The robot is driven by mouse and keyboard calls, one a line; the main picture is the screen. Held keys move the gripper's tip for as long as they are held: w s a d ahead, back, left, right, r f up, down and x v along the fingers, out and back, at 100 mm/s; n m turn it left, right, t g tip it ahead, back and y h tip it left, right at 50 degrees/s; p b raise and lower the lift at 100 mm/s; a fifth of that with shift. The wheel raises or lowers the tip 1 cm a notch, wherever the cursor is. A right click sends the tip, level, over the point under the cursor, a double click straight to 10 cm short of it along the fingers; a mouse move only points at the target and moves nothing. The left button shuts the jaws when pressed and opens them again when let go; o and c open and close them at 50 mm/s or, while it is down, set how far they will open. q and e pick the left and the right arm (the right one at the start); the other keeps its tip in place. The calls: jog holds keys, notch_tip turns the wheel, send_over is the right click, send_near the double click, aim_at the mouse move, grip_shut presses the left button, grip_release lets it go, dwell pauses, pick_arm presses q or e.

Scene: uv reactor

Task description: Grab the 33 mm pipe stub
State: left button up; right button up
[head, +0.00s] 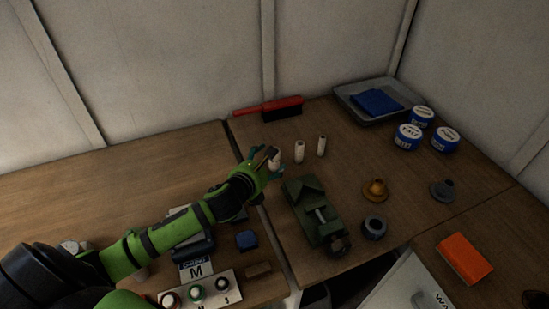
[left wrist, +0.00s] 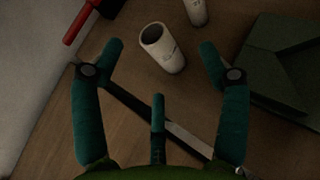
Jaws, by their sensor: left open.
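Three white pipe stubs stand in a row on the right-hand table: a left one (head: 275,161), a middle one (head: 299,152) and a thinner right one (head: 322,145). Their size labels are too small to read, so I cannot tell which is 33 mm. My left gripper (head: 266,165) is open and empty at the left stub, partly covering it in the head view. In the left wrist view the nearest stub (left wrist: 163,50), hollow and with dark print, shows between the spread fingertips, with no visible contact. Part of a second stub (left wrist: 196,10) shows beyond. My right gripper is out of view.
A green box-like device (head: 316,212) stands just right of the gripper. A red-handled brush (head: 270,109) lies behind the stubs. A grey tray (head: 345,92), white-and-blue tins (head: 408,137) and a brass-coloured fitting (head: 375,190) are farther right. A table seam runs beneath my gripper.

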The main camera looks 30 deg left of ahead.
aim_at(274, 160)
pick_arm(q)
jog(key=shift+w+a+f+p, duration=0.2)
jog(key=shift+w+f, duration=0.15)
jog(key=shift+w, duration=0.2)
jog(key=shift+w+a+f+p, duration=0.1)
jog(key=shift+w+a+f, duration=0.05)
jog(key=shift+w+f, duration=0.3)
jog(key=shift+x, duration=1.2)
jog(key=shift+c, duration=0.4)
jog(key=shift+a, duration=0.1)
jog(key=c, duration=0.7)
jog(key=shift+c, duration=1.3)
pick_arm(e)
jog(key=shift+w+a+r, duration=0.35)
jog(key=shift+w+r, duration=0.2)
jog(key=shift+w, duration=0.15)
